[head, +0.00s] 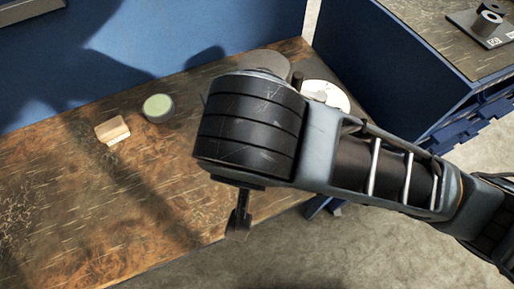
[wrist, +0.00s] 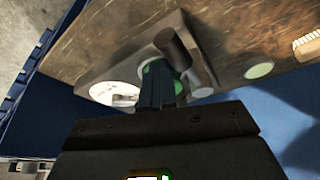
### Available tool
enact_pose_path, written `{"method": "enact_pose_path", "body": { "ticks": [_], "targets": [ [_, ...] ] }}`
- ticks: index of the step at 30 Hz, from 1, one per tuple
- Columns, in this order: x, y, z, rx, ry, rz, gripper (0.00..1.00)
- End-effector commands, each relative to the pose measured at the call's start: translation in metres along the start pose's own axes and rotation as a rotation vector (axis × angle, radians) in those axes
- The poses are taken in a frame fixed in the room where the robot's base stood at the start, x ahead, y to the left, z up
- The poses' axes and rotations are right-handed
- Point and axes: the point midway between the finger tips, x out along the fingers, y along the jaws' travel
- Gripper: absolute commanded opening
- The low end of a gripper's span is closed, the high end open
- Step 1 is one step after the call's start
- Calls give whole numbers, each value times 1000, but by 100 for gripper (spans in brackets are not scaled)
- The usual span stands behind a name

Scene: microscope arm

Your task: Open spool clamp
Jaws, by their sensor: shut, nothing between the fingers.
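In the wrist view my gripper (wrist: 160,75) is shut with nothing in its fingers. Its tips are right against or just in front of the clamp area; I cannot tell if they touch. A dark cylindrical post (wrist: 178,47), which looks like part of the spool clamp, rises just beyond the tips beside a grey metal piece (wrist: 203,75). A green round part shows partly behind the fingers. In the head view my arm hides most of the clamp; the dark post (head: 297,80) and a grey disc (head: 268,64) show behind it. Whether the clamp is open cannot be seen.
A white disc (head: 328,95) lies beside the clamp, near the bench's right end. A pale green round item (head: 158,107) and a small wooden block-like item (head: 113,130) lie on the wooden bench (head: 60,200). A blue panel (head: 180,45) stands behind. The bench's left part is mostly clear.

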Motion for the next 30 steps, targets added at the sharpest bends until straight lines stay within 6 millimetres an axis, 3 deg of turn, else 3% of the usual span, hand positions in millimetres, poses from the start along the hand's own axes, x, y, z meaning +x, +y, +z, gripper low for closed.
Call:
{"method": "enact_pose_path", "body": {
  "ticks": [1, 11, 30],
  "targets": [
    [-1, -7, 6, -13, -8, -21, 0],
    [-4, -8, 7, -18, -10, -23, 0],
    [-65, 0, 0, -7, 1, -6, 0]
  ]
}}
